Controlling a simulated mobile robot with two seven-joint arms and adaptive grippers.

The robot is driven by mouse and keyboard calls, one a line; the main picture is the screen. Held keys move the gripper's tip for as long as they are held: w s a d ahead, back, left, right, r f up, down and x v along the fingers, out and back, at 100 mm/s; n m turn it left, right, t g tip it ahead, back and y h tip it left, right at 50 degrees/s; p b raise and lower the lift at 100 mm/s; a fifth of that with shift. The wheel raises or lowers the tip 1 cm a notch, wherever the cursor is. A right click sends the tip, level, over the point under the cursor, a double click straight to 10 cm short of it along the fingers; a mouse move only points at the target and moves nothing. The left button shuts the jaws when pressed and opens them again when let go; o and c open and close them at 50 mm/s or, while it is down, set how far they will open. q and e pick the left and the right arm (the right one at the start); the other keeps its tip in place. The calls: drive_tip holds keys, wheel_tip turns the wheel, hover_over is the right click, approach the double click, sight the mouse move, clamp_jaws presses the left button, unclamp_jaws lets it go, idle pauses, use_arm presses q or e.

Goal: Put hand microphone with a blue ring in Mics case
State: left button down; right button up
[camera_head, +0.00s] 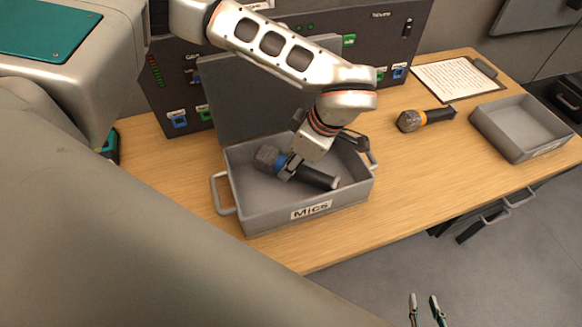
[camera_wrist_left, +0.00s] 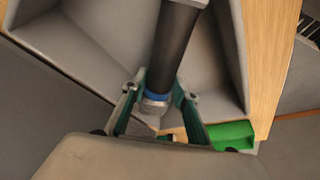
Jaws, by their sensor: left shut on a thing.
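The hand microphone with a blue ring (camera_head: 318,177) is inside the grey open case labelled MICS (camera_head: 285,216), tilted, with its head to the left. My left gripper (camera_head: 289,168) reaches down into the case and is shut on it near the ring. In the left wrist view the microphone's dark handle (camera_wrist_left: 176,45) and blue ring show between the teal fingers (camera_wrist_left: 155,100). I cannot tell whether the microphone touches the case floor. My right gripper (camera_head: 428,309) is open and empty, low at the bottom right, away from the table.
A microphone with an orange ring (camera_head: 436,115) lies on the table (camera_head: 400,180) right of the case. A grey tray (camera_head: 520,125) and a clipboard (camera_head: 455,77) are farther right. The fader panel (camera_head: 385,35) stands behind, and the case's raised lid (camera_head: 235,105) is before it.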

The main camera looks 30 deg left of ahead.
sight(309, 170)
use_arm(q)
drive_tip(key=shift+f, duration=0.85)
drive_tip(key=shift+w+a+f, duration=0.1)
drive_tip(key=shift+a+f, duration=0.05)
drive_tip(key=shift+f, duration=0.35)
drive_tip(key=shift+f, duration=0.15)
drive_tip(key=c, duration=1.6)
unclamp_jaws()
drive_tip(key=shift+o, duration=0.2)
drive_tip(key=v, duration=1.2)
